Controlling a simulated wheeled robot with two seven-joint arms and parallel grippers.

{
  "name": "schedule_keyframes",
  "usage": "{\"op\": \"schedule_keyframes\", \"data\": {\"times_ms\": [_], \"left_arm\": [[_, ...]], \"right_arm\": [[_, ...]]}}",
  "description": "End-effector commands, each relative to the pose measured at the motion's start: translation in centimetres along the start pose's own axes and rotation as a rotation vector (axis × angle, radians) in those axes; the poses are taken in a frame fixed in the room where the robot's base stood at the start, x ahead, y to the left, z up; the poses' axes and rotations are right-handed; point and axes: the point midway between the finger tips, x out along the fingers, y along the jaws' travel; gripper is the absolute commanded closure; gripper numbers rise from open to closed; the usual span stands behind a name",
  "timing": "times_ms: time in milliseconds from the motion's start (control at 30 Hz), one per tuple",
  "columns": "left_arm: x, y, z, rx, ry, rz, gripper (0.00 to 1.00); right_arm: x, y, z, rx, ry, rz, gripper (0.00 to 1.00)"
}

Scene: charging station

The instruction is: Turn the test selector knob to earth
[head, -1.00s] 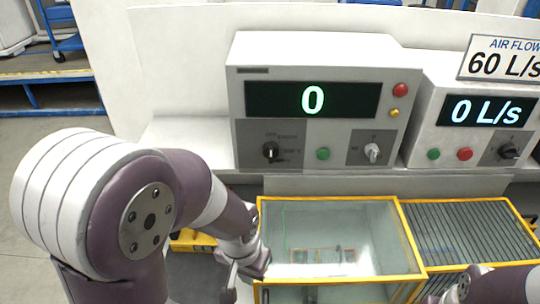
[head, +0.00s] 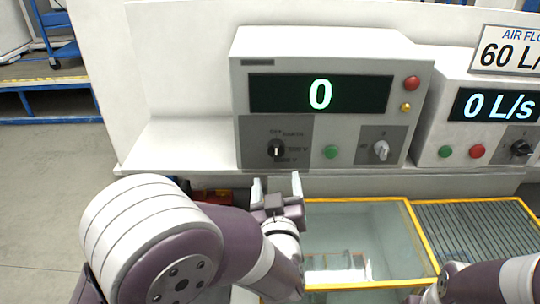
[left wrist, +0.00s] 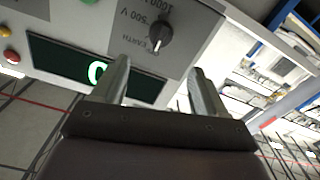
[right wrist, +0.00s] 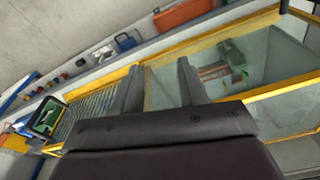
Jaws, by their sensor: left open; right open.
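The test selector knob (head: 276,148) is a black dial on the dark grey panel at the lower left of the tester (head: 320,60), whose display reads 0. In the left wrist view the knob (left wrist: 160,36) sits among the marks EARTH, 500 V and 1000 V. Its white pointer is visible, but I cannot tell surely which mark it faces. My left gripper (head: 277,186) is open and empty, just below and in front of the knob, apart from it. Its two fingers (left wrist: 158,90) show below the knob in the left wrist view. My right gripper (right wrist: 160,85) is open and empty above the yellow-framed bins.
A green button (head: 331,152) and a silver knob (head: 381,150) are right of the selector. A red button (head: 411,83) is at the upper right. An air flow unit (head: 480,110) stands to the right. A yellow-framed clear bin (head: 408,222) lies below.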

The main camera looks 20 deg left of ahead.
Motion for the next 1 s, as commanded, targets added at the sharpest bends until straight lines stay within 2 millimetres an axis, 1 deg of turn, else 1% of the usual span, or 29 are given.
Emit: {"op": "schedule_keyframes", "data": {"times_ms": [33, 200, 300, 400, 500, 600, 833, 867, 900, 967, 1000], "left_arm": [[1.2, -0.1, -0.3, 0.002, -0.001, -0.007, 0.27], [5.8, -0.1, -0.4, 0.002, -0.002, -0.006, 0.27], [8.0, -0.1, -0.3, 0.001, -0.004, -0.004, 0.27], [9.6, -0.1, -0.2, 0.001, -0.003, -0.002, 0.27], [10.5, 0.0, -0.1, 0.001, -0.003, -0.001, 0.27], [10.9, -0.1, 0.0, 0.001, -0.004, -0.001, 0.27], [11.0, -0.1, 0.0, 0.001, -0.004, 0.000, 0.27], [11.0, -0.1, 0.0, 0.000, -0.004, 0.000, 0.37], [11.0, -0.1, 0.0, 0.001, -0.004, 0.000, 0.50], [10.9, -0.1, 0.0, 0.000, -0.004, 0.000, 0.69], [10.9, -0.1, 0.0, 0.000, -0.004, 0.000, 0.82]], "right_arm": [[-0.6, 0.0, -0.1, 0.000, 0.000, 0.000, 0.57], [-1.9, 0.0, -0.2, 0.000, 0.000, 0.000, 0.57], [-2.5, 0.0, -0.3, 0.000, 0.000, 0.000, 0.57], [-2.9, 0.0, -0.3, 0.000, 0.000, 0.000, 0.57], [-3.0, 0.0, -0.4, 0.000, 0.000, 0.000, 0.57], [-3.1, 0.0, -0.4, 0.000, 0.000, 0.000, 0.57], [-3.0, 0.0, -0.4, 0.000, 0.000, 0.000, 0.57], [-3.0, 0.0, -0.4, 0.000, 0.000, 0.000, 0.57], [-3.0, 0.0, -0.4, 0.000, 0.000, 0.000, 0.57], [-3.0, 0.0, -0.4, 0.000, 0.000, 0.000, 0.57], [-3.0, 0.0, -0.4, 0.000, 0.000, 0.000, 0.57]]}}
